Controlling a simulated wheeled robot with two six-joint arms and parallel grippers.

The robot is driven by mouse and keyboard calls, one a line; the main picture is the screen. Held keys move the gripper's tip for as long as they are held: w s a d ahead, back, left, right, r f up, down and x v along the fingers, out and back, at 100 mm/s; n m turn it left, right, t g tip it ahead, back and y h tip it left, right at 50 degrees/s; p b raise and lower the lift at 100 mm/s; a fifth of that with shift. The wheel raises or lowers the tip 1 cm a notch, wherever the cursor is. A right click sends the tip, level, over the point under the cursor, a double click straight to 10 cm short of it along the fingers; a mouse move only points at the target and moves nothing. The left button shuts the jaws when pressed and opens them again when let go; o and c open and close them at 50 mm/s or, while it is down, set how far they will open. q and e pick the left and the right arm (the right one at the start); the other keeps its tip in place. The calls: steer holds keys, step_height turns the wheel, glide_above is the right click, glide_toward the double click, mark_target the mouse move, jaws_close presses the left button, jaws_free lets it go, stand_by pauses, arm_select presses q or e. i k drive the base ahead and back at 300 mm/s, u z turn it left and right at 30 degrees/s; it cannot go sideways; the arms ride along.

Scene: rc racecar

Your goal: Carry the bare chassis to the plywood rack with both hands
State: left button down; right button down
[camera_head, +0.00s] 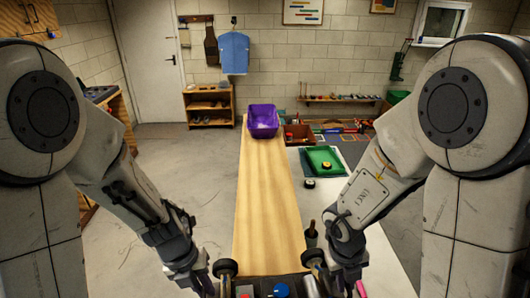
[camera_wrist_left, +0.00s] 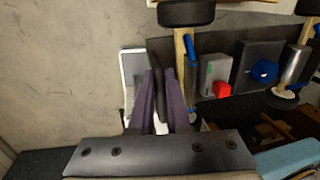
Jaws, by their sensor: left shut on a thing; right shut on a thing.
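The bare chassis (camera_head: 262,291) shows at the bottom edge of the head view, cut off by the frame, with dark wheels and a blue and a red part. My left gripper (camera_head: 207,288) is at its left side and my right gripper (camera_head: 358,288) at its right side. In the left wrist view, the purple fingers of my left gripper (camera_wrist_left: 164,100) are shut at the edge of the chassis (camera_wrist_left: 226,52); the exact grip is partly hidden. A small wooden shelf unit (camera_head: 209,105) stands at the back wall; I cannot tell whether it is the plywood rack.
A long light wooden top (camera_head: 265,200) runs away ahead, with a purple bin (camera_head: 262,121) at its far end. The grey floor (camera_head: 170,190) at left is clear.

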mark_target(267, 216)
steer(key=i, duration=1.1)
